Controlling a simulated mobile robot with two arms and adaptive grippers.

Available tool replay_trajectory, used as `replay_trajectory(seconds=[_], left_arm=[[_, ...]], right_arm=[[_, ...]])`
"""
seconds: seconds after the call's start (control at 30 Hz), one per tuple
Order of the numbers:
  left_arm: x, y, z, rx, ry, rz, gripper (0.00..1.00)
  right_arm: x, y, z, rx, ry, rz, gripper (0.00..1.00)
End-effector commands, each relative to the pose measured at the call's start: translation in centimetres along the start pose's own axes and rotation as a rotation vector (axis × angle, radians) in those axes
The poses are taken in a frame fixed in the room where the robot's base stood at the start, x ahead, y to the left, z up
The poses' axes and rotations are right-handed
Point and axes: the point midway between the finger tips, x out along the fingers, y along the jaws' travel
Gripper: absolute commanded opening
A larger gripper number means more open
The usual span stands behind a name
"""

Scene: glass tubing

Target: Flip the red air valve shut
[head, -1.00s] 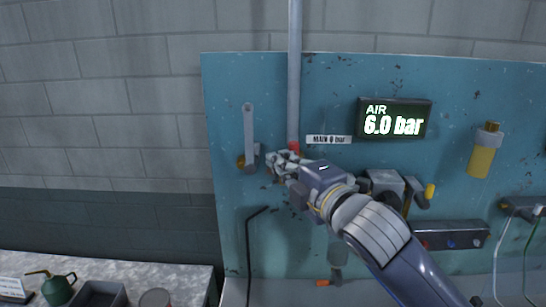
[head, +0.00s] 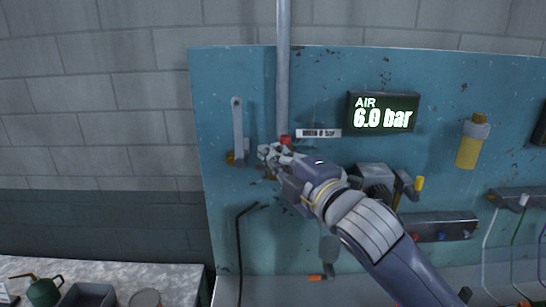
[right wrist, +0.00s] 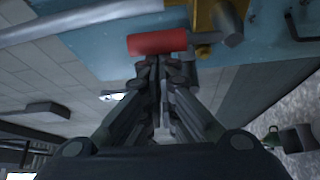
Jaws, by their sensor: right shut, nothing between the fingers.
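The red air valve handle (head: 285,140) shows as a small red piece at the foot of the grey vertical pipe, just above my right gripper's fingers. In the right wrist view the red handle (right wrist: 158,42) lies crosswise just beyond the fingertips, with brass valve parts (right wrist: 205,20) beside it. My right gripper (head: 268,153) is shut and empty; its closed fingers (right wrist: 157,62) point at the handle and look very close to it. I cannot tell whether they touch. The gripper hides most of the valve body in the head view. My left gripper is not in view.
The teal panel (head: 320,230) carries a grey wrench (head: 238,130) left of the valve, a label plate (head: 318,133), an "AIR 6.0 bar" display (head: 383,112) and a yellow canister (head: 472,142). A bench (head: 130,272) with an oil can (head: 42,292) stands lower left.

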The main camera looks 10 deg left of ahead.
Motion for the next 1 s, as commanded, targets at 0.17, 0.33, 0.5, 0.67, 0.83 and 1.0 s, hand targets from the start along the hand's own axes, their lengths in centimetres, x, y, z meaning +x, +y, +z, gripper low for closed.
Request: replay_trajectory(seconds=[0.17,0.33,0.5,0.67,0.83,1.0], left_arm=[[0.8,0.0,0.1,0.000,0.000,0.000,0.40],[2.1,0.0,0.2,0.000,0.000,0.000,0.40],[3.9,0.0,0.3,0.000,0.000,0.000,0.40],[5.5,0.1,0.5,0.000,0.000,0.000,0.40],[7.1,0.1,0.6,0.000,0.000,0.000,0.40],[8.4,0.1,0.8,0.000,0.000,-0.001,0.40]], right_arm=[[-0.2,-0.1,0.4,0.050,-0.001,0.032,0.00],[-0.6,-0.1,1.1,0.142,-0.001,0.084,0.00],[-1.2,-0.2,2.0,0.277,0.000,0.164,0.00],[-1.8,-0.2,3.0,0.410,0.000,0.241,0.00],[-2.4,-0.5,4.0,0.551,0.000,0.323,0.00],[-2.9,-0.8,5.0,0.691,0.000,0.406,0.00]])
